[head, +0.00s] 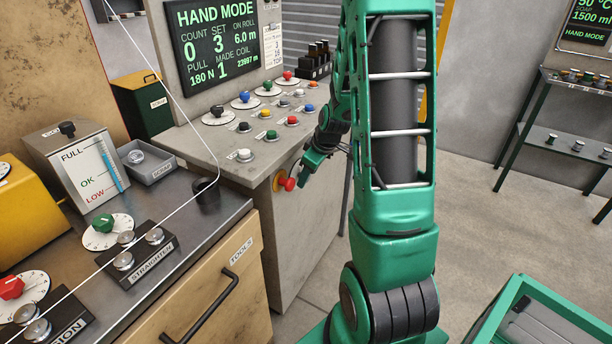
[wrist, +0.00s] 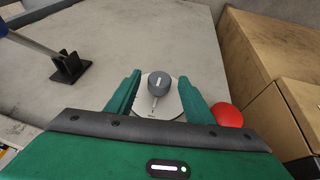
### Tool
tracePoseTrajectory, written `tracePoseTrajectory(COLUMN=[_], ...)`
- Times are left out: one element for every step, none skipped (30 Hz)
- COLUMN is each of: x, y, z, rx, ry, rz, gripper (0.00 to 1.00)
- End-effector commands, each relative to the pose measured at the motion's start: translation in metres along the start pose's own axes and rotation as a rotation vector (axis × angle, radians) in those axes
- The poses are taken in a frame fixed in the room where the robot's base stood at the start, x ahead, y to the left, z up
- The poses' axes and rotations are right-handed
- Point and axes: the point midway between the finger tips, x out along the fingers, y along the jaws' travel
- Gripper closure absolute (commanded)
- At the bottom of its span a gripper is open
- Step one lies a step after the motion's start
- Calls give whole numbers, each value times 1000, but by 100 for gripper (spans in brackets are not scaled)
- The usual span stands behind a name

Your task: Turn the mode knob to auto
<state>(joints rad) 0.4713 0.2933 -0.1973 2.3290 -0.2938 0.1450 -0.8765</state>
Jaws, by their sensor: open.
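A dark grey knob (wrist: 159,84) on a round white dial (wrist: 168,112) sits between the fingers in the wrist view. A light pointer line runs from the knob toward the bottom of the picture. The lettering by the dial is too small to read. My gripper (wrist: 159,77) is open, with one green finger on each side of the knob; I cannot tell whether either touches it. In the head view my gripper (head: 297,174) is at the console's front face, and this knob is hidden. The display (head: 216,40) reads HAND MODE.
A red push button (wrist: 227,110) is close beside the right finger; it also shows on a yellow plate in the head view (head: 287,184). The console top (head: 196,149) carries several coloured knobs and buttons. A workbench with a drawer (head: 222,290) stands at the left.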

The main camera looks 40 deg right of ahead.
Motion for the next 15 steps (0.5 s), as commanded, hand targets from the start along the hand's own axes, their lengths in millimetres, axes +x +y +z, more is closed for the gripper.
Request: tracePoseTrajectory(x=[1, 2, 2, 2, 2, 2, 2, 2, 2, 2, 2, 2, 2, 2, 2], y=[0, 0, 0, 0, 0, 0, 0, 0, 0, 0, 0, 0, 0, 0, 0], z=[0, 0, 0, 0, 0, 0, 0, 0, 0, 0, 0, 0, 0, 0, 0], rx=[0, 0, 0, 0, 0, 0, 0, 0, 0, 0, 0, 0, 0, 0, 0], ry=[0, 0, 0, 0, 0, 0, 0, 0, 0, 0, 0, 0, 0, 0, 0], rz=[0, 0, 0, 0, 0, 0, 0, 0, 0, 0, 0, 0, 0, 0, 0], gripper=[52, 52, 52, 52, 52, 52, 52, 52, 55, 62, 69, 78, 86, 93, 93])
